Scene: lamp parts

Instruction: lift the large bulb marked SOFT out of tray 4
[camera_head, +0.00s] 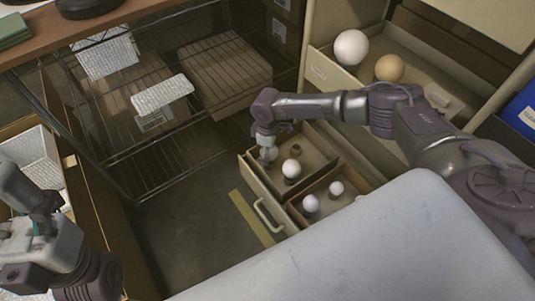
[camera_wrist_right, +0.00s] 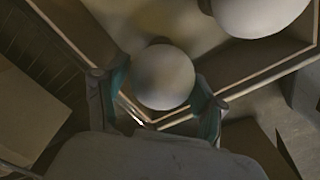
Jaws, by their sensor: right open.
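A white round bulb (camera_wrist_right: 163,77) sits in a corner of a tray between the two open fingers of my right gripper (camera_wrist_right: 160,88); I cannot tell if they touch it. In the head view my right gripper (camera_head: 265,143) reaches down into the back compartment of the low open drawer, partly hiding this bulb (camera_head: 270,154). A second white bulb (camera_head: 291,168) stands beside it, probably the larger one (camera_wrist_right: 258,14) in the wrist view. No SOFT mark or tray number is readable. My left gripper (camera_head: 38,245) is at the lower left, its fingers unclear.
The drawer's front compartment holds two small bulbs (camera_head: 310,203). An upper drawer (camera_head: 320,68) holds a large white bulb (camera_head: 351,47) and a yellowish bulb (camera_head: 389,68). A wire rack (camera_head: 125,155) with boxes stands left. A pale surface (camera_head: 370,245) fills the lower right.

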